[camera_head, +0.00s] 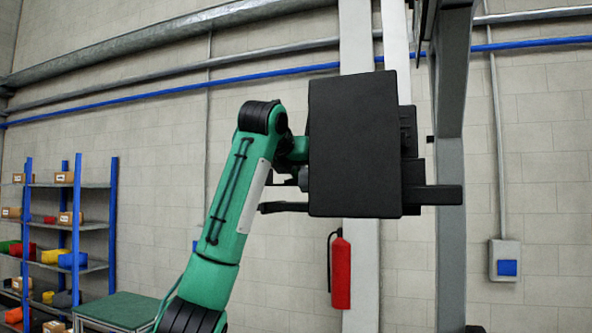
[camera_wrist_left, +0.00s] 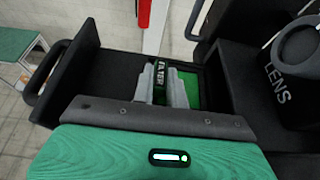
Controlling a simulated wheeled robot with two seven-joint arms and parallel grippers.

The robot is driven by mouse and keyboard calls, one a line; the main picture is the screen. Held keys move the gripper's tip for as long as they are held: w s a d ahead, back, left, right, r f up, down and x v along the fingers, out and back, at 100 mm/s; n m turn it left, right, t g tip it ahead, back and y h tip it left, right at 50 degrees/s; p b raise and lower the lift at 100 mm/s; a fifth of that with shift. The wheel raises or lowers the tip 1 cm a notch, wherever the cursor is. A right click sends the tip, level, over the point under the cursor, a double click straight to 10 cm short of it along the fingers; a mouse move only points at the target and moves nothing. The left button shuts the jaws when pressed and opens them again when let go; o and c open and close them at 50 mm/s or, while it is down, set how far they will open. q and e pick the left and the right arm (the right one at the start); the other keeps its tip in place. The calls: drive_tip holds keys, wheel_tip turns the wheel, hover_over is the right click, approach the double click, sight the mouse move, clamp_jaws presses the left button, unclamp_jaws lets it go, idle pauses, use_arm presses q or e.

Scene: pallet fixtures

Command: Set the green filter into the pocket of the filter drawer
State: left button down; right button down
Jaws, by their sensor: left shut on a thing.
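The green filter (camera_wrist_left: 192,90) shows in the left wrist view as green patches beside and between my grey fingers. My left gripper (camera_wrist_left: 168,88) is shut on its dark upright part, which bears the letters FILTER. The filter is at the opening of the black filter drawer (camera_wrist_left: 100,72). My fingers hide much of the pocket, and I cannot tell whether the filter is seated or just above it. In the head view the big black housing (camera_head: 355,145) hides my left gripper; only my green arm shows, coming from the lower left. My right gripper is not in view.
A black cylinder marked LENS (camera_wrist_left: 298,50) stands close to the right of my gripper. A drawer handle (camera_wrist_left: 45,72) juts out on the left. In the head view, a fire extinguisher (camera_head: 341,272) hangs below the housing, and shelves (camera_head: 65,227) stand far left.

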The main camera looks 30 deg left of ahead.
use_arm(q)
drive_tip(key=shift+f, duration=0.15)
drive_tip(key=shift+f, duration=0.15)
drive_tip(key=c, duration=1.4)
unclamp_jaws()
